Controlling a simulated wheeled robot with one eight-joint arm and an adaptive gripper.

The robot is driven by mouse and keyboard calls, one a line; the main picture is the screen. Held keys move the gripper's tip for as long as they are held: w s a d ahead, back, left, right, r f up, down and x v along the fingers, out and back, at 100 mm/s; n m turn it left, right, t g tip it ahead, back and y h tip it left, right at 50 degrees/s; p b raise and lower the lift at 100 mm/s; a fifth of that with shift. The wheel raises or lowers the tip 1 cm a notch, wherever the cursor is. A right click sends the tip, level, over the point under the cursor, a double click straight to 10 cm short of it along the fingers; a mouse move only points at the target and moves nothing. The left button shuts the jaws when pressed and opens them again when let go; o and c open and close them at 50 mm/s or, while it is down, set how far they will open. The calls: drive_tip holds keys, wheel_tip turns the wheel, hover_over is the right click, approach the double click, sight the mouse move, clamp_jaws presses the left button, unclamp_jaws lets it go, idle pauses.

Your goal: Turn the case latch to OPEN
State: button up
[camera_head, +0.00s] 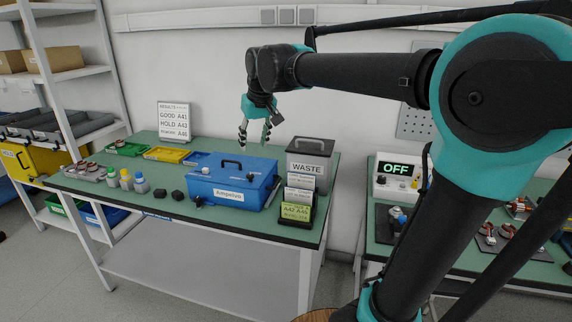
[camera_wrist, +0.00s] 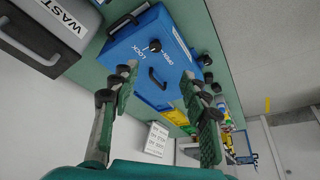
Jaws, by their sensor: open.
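The blue case (camera_head: 225,196) stands closed on the left table, with a black handle on its lid. In the wrist view the case (camera_wrist: 135,52) has a dark latch knob (camera_wrist: 154,46) between the words LOCK and OPEN; which way its pointer faces is too small to tell. My gripper (camera_head: 254,141) is open and empty in the air above and behind the case, fingers pointing down. In the wrist view my gripper (camera_wrist: 159,76) frames the case between its spread fingers, apart from the latch.
The grey WASTE bin (camera_head: 310,152) and a card holder (camera_head: 297,205) stand right of the case. Small bottles (camera_head: 126,179) and black blocks (camera_head: 178,195) lie left. A yellow tray (camera_head: 167,154) and a results sign (camera_head: 174,121) are behind. The OFF box (camera_head: 397,175) is on the right table.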

drive_tip(key=r, duration=0.1)
approach(250, 175)
drive_tip(key=x, duration=0.8)
drive_tip(key=shift+w, duration=0.15)
clamp_jaws()
